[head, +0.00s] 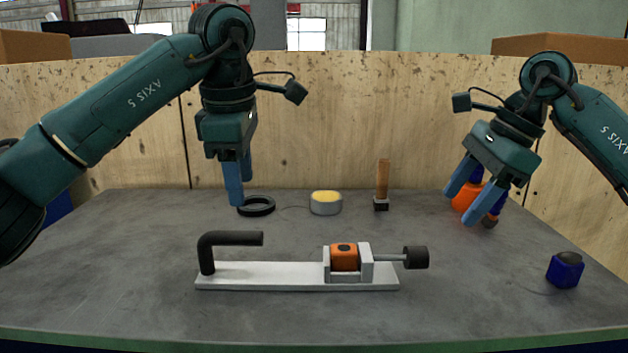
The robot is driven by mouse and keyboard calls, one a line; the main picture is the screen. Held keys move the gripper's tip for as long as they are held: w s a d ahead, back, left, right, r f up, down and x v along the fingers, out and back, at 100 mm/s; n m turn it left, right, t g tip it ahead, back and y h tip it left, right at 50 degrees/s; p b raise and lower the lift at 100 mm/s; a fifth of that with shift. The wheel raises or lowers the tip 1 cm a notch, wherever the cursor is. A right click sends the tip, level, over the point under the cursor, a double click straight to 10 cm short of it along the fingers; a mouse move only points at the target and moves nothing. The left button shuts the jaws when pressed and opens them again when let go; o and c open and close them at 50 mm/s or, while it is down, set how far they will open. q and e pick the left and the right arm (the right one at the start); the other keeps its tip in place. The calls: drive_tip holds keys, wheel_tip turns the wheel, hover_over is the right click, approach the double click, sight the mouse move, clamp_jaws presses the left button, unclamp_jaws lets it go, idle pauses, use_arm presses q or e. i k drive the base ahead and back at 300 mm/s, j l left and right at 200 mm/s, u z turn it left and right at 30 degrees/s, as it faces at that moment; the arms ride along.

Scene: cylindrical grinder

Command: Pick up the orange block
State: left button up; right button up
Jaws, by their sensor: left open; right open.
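The orange block (344,257) sits between the grey jaws of a white clamp fixture (265,276) in the middle of the table. Its top shows a dark round mark. A screw with a black knob (416,257) enters the fixture from the right, and a black bent handle (230,246) stands at its left end. My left gripper (239,200) points down, open and empty, behind and to the left of the block, above the table. My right gripper (464,208) is open, tilted, at the back right, in front of an orange and blue object (466,198) that it partly hides.
A black ring (256,206), a grey round piece with a yellow top (326,203) and a wooden-handled tool (382,185) stand along the back. A blue piece (565,270) is at the right. Wooden panels (330,120) close off the back. The table front is clear.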

sight(343, 256)
drive_tip(key=k, duration=1)
